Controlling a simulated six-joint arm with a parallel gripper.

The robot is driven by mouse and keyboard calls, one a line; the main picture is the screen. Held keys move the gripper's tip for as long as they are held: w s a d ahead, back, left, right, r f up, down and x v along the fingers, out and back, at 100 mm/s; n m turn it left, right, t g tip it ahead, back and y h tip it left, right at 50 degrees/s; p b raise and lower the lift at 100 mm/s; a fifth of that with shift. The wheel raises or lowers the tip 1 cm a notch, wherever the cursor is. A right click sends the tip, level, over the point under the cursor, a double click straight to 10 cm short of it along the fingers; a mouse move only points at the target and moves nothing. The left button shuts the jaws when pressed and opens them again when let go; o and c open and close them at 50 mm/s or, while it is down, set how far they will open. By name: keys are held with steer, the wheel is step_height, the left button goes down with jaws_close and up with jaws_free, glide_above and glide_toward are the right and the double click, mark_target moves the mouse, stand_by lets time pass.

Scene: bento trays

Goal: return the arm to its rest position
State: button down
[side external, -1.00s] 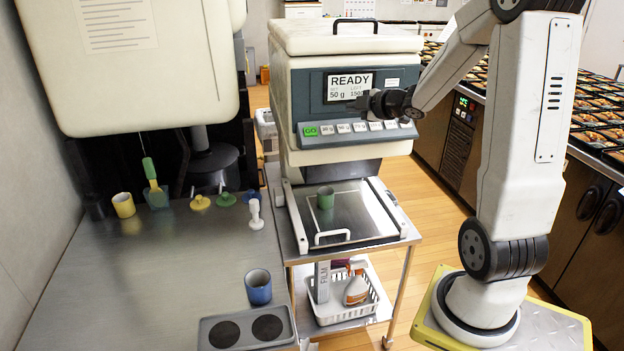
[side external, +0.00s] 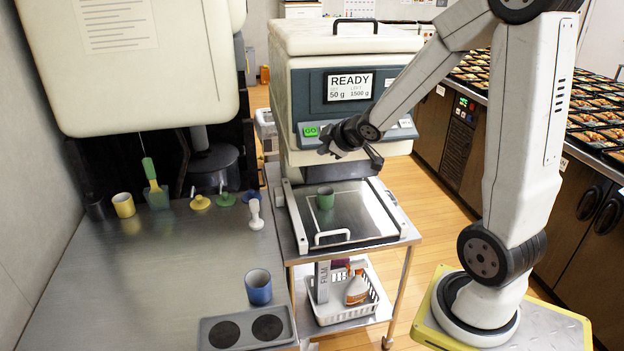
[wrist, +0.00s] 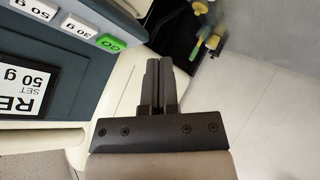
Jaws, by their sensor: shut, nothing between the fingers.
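My gripper (side external: 326,149) is in front of the lower button row of the dispensing machine (side external: 300,75), near the green GO button (side external: 310,131). In the wrist view its two dark fingers (wrist: 159,82) are together with nothing between them. The GO button also shows in the wrist view (wrist: 111,43), apart from the fingertips there. Whether the gripper touches the machine cannot be told. The machine's display (side external: 349,87) reads READY, 50 g set.
On the left steel counter (side external: 130,270) stand a blue cup (side external: 258,287), a yellow cup (side external: 123,205), a green-handled spatula (side external: 153,182) and a grey two-well holder (side external: 220,322). A white basket (side external: 335,308) sits on the cart's lower shelf. Bento trays (side external: 595,117) fill the right counter.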

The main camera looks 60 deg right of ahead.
steer(key=s+a+f+m+g+y, duration=0.1)
steer(key=s+a+f+m+g, duration=0.1)
steer(key=a, duration=0.7)
steer(key=s+a+f+m+g+y, duration=0.2)
steer(key=s+a+f+g, duration=0.3)
steer(key=s+a, duration=0.4)
steer(key=shift+a+f+m, duration=0.4)
steer(key=shift+f, duration=0.45)
